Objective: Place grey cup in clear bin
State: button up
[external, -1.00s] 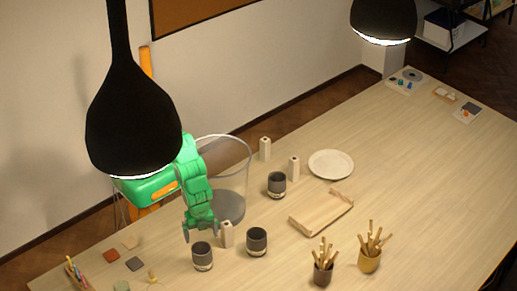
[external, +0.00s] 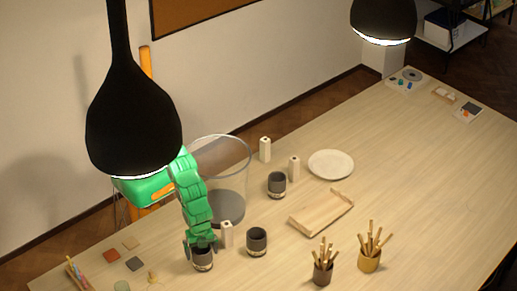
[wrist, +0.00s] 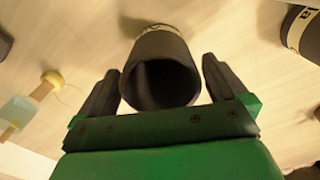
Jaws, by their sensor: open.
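A dark grey cup (external: 203,260) with a pale band near its base stands upright on the table. In the wrist view the same cup (wrist: 160,68) sits between the two fingers of my gripper (wrist: 162,85), with its open mouth facing the camera. My gripper (external: 202,244) is open, and its fingers are on either side of the cup. Two similar grey cups stand nearby, one to the right (external: 257,241) and one farther back (external: 277,184). The clear bin (external: 230,165) stands behind my gripper, with a grey bottom; my arm partly covers it.
Two pots of sticks (external: 323,272) (external: 370,260) stand at right front.

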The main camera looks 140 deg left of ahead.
jog(key=shift+f, duration=0.6)
jog(key=c, duration=1.2)
